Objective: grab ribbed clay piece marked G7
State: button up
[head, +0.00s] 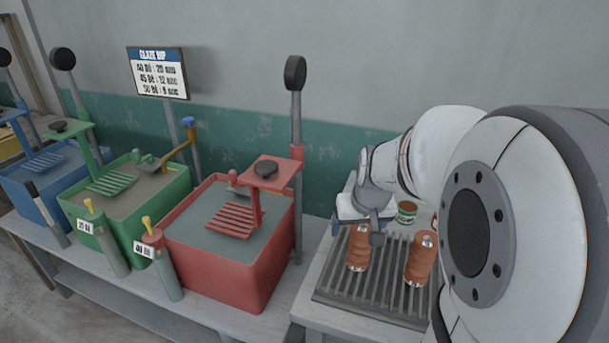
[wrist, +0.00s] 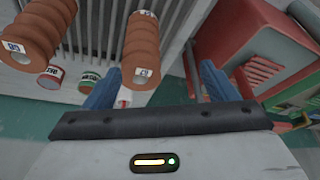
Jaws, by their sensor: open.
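Two ribbed orange-brown clay pieces stand on a slatted rack. The left one (head: 359,247) is near the red tank; it is the middle piece (wrist: 142,45) in the wrist view. The right one (head: 420,258) is the left piece (wrist: 38,30) in the wrist view. Each bears a small white label; the middle piece's label is too small to read, and the other's is unclear. My gripper (head: 376,228) is at the left piece in the head view. In the wrist view my gripper (wrist: 161,70) is open, with the middle piece's end between its blue fingers, nearer the left finger.
The slatted rack (head: 329,285) lies on a pale table. A green-labelled can (head: 406,212) stands behind the pieces, and a red-labelled can (wrist: 49,82) is beside it. The red tank (head: 215,275), with a lever post, stands close on the left. Green and blue tanks are farther left.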

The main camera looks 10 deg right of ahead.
aim_at(364, 227)
jog(key=d, duration=0.1)
jog(key=w+d, duration=0.1)
jog(key=w, duration=0.1)
jog(key=shift+d+r+p, duration=0.25)
jog(key=shift+d+p, duration=0.05)
jog(key=shift+d, duration=0.1)
jog(key=x, duration=0.2)
jog(key=shift+w+d+f, duration=0.2)
jog(key=shift+p+x, duration=0.85)
jog(key=shift+x, duration=1.85)
jog(key=shift+s+d, duration=0.1)
jog(key=shift+d, duration=0.05)
jog(key=c, duration=1.3)
jog(key=shift+r, duration=0.1)
jog(key=shift+c, duration=0.9)
jog(key=shift+r, duration=0.1)
